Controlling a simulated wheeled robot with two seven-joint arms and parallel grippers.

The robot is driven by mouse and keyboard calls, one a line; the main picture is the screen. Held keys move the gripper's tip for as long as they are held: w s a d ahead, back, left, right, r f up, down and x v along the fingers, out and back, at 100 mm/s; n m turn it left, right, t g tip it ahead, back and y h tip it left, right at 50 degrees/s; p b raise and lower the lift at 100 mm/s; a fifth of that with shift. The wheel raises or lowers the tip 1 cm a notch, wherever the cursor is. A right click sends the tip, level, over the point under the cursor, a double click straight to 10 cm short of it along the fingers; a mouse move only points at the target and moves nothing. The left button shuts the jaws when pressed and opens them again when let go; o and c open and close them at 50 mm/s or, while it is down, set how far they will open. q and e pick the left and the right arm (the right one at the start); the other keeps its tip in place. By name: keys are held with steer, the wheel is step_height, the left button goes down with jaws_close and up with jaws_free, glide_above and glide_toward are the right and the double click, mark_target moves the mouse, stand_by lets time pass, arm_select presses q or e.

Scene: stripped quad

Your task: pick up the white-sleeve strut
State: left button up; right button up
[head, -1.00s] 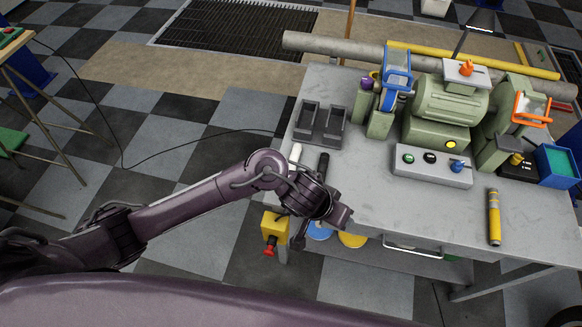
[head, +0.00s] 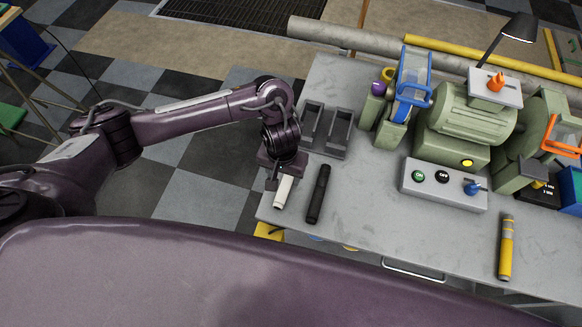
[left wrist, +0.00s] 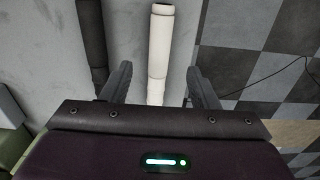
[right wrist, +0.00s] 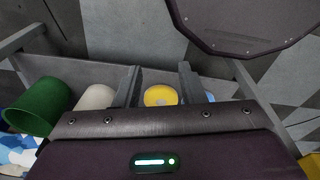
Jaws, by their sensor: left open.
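The white-sleeve strut (head: 285,190) lies on the grey bench top near its left edge, partly hidden by my left gripper (head: 276,172) in the head view. In the left wrist view the strut (left wrist: 160,40) runs between the two spread fingers of my left gripper (left wrist: 160,82), with clear gaps on both sides. The gripper looks open and empty, over the strut's far end. A black-sleeved strut (head: 318,195) lies just to the right, and a yellow one (head: 506,247) lies farther right. My right gripper (right wrist: 160,82) shows only in its wrist view, fingers apart with nothing between them.
A dark two-slot holder (head: 327,129) stands behind the struts. A green bench grinder (head: 462,120) and a switch box (head: 443,184) take up the bench's back and middle. In the right wrist view, a green bin (right wrist: 38,106) and a yellow round thing (right wrist: 160,96) sit below.

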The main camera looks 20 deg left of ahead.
mark_target(284, 187)
arm_select(q)
steer(key=f, duration=0.1)
steer(key=f+b, duration=0.1)
steer(key=f, duration=0.2)
steer(key=shift+s+b, duration=0.3)
steer(key=shift+s, duration=0.05)
steer(key=f, duration=0.2)
steer(key=shift+w+f, duration=0.25)
steer(key=shift+f, duration=0.35)
steer(key=c, duration=1.1)
arm_select(e)
steer(key=s+f, duration=0.2)
steer(key=s, duration=0.1)
steer(key=shift+s+a+f, duration=0.15)
steer(key=shift+f, duration=0.05)
arm_select(q)
steer(key=shift+o, duration=0.2)
steer(key=shift+r, duration=0.1)
